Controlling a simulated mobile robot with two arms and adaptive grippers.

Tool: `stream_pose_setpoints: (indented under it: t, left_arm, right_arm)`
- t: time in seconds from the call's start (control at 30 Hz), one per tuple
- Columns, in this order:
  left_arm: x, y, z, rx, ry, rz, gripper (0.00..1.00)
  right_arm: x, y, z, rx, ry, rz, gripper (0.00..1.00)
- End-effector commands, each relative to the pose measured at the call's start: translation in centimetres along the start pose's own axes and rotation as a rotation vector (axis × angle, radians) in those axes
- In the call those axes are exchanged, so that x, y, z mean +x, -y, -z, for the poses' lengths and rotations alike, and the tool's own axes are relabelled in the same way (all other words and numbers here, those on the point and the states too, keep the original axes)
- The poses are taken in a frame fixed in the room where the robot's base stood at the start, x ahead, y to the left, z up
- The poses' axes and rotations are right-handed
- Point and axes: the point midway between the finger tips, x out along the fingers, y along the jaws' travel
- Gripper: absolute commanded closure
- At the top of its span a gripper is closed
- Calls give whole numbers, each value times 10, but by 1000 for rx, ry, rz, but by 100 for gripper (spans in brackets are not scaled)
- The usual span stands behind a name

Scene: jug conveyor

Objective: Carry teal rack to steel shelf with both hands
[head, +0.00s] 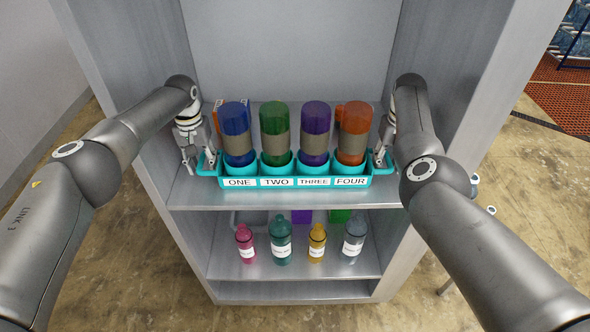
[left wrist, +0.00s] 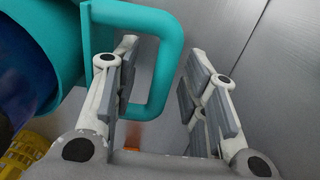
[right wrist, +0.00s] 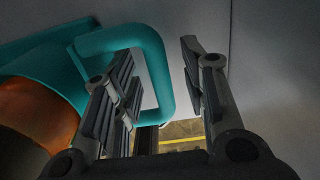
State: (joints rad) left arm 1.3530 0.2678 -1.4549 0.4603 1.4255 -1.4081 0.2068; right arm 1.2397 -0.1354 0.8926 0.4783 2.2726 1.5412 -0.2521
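The teal rack (head: 210,183) is on the upper board of the steel shelf (head: 186,196), near its front edge, and looks level. It holds several upright jugs, blue, green, purple and orange, over labels ONE to FOUR. My left gripper (head: 194,162) is at the rack's left handle. In the left wrist view its fingers (left wrist: 160,65) are apart, with the handle's outer bar (left wrist: 168,62) between them. My right gripper (head: 382,158) is at the right handle. In the right wrist view its fingers (right wrist: 157,72) are apart, with the handle bar (right wrist: 158,75) between them.
Side walls of the shelf unit (head: 455,60) stand close outside both grippers. An orange-and-white box (head: 228,106) shows behind the blue jug. Small labelled bottles (head: 281,245) stand on the lower board, with a grey tray behind them. A strip of upper board in front of the rack is bare.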

Motion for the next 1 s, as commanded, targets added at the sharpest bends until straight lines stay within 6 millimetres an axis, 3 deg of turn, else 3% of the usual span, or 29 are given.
stream_pose_setpoints:
  t: [0.07,0.37,1.0]
  left_arm:
    - [0,0,0,0,0,0,61]
    - [0,0,0,-1,0,0,100]
    - [-4,0,2,-9,-4,-3,100]
  right_arm:
    - [0,0,0,0,0,0,62]
    - [0,0,0,0,0,0,100]
    - [-4,1,-1,7,4,0,100]
